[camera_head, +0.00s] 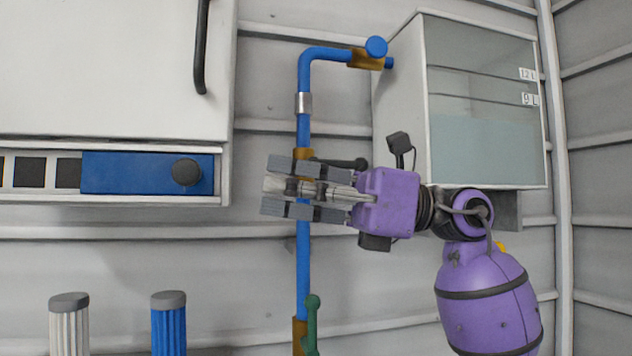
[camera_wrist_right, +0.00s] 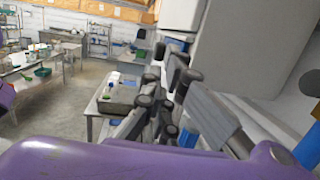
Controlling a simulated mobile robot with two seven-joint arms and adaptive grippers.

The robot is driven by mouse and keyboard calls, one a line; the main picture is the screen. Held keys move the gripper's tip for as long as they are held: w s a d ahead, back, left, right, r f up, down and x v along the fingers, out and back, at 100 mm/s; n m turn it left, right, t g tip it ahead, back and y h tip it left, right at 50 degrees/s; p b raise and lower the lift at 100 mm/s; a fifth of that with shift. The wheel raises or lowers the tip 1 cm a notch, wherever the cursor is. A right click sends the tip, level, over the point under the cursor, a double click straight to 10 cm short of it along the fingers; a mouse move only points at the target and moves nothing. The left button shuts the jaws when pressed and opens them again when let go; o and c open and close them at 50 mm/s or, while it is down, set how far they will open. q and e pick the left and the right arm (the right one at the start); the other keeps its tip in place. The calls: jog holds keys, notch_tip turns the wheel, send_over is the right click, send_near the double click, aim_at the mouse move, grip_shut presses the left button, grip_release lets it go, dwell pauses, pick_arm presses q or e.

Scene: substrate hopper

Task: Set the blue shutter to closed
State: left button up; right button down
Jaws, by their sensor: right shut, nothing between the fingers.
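The blue shutter (camera_head: 130,173) is a flat blue slide with a round dark knob (camera_head: 186,172) near its right end. It sits at the right end of a slot under the white hopper; dark square openings (camera_head: 30,172) show uncovered to its left. My right gripper (camera_head: 272,187) is right of the shutter, at about knob height and apart from it, pointing left in front of the blue pipe. It is shut and empty. In the right wrist view its fingers (camera_wrist_right: 160,85) point away, with no shutter clearly identifiable. My left gripper is not in view.
A vertical blue pipe (camera_head: 303,260) stands behind the right gripper, with a green lever (camera_head: 312,325) low down. A water tank (camera_head: 480,140) hangs at the right. A white ribbed post (camera_head: 69,325) and a blue one (camera_head: 169,325) stand below the hopper (camera_head: 110,70).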

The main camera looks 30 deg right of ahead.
aim_at(201, 174)
jog(key=p+x, duration=0.1)
jog(key=x, duration=0.5)
jog(key=shift+r, duration=0.2)
jog(key=shift+w+a, duration=0.15)
jog(key=shift+a, duration=0.15)
jog(key=shift+w+a+f+p, duration=0.1)
jog(key=shift+w+a+p, duration=0.15)
jog(key=shift+p, duration=0.05)
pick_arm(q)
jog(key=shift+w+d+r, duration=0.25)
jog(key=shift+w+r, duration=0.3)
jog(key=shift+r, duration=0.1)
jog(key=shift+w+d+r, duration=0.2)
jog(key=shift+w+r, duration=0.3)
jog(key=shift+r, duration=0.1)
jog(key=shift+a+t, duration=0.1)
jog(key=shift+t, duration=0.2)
